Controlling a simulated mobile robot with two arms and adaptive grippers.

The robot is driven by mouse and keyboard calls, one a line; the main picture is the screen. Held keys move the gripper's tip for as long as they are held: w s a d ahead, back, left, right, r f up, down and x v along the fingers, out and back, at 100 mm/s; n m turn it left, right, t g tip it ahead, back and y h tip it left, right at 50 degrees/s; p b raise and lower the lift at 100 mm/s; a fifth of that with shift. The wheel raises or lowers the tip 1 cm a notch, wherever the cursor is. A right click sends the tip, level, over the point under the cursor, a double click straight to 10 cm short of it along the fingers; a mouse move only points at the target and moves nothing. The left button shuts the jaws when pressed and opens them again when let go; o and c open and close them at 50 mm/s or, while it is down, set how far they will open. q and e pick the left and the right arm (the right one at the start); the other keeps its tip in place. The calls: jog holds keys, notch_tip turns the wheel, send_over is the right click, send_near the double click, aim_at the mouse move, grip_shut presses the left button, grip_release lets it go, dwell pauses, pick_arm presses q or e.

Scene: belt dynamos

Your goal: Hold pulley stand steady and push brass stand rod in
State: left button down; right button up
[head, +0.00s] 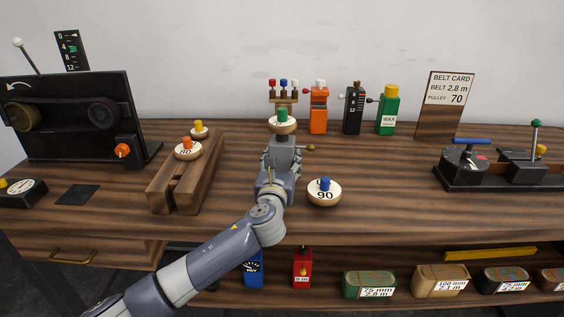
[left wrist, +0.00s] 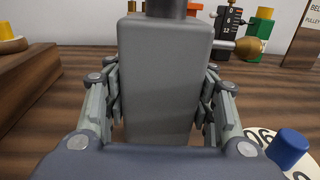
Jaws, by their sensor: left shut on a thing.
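The pulley stand is a grey upright block (left wrist: 165,75) with a dark round post on top in the left wrist view. My left gripper (left wrist: 160,100) is shut on the block, one finger on each side. In the head view, the left gripper (head: 281,162) hides most of the stand. A pale pulley with a green knob (head: 283,123) shows just above the stand. The brass stand rod (head: 310,148) sticks out to the right of the stand with a rounded end; the rod also shows in the left wrist view (left wrist: 252,47). My right gripper is not in view.
A pulley marked 90 with a blue knob (head: 324,192) lies close at the right front. A wooden rack (head: 180,185) with two pulleys stands left. Orange, black and green (head: 388,111) items stand behind. The table right of the rod is clear up to a black device (head: 465,168).

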pick_arm(q)
jog(key=shift+f, duration=0.4)
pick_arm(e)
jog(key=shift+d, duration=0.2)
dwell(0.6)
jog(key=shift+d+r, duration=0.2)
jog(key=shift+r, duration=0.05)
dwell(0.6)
pick_arm(q)
jog(key=shift+f, duration=0.1)
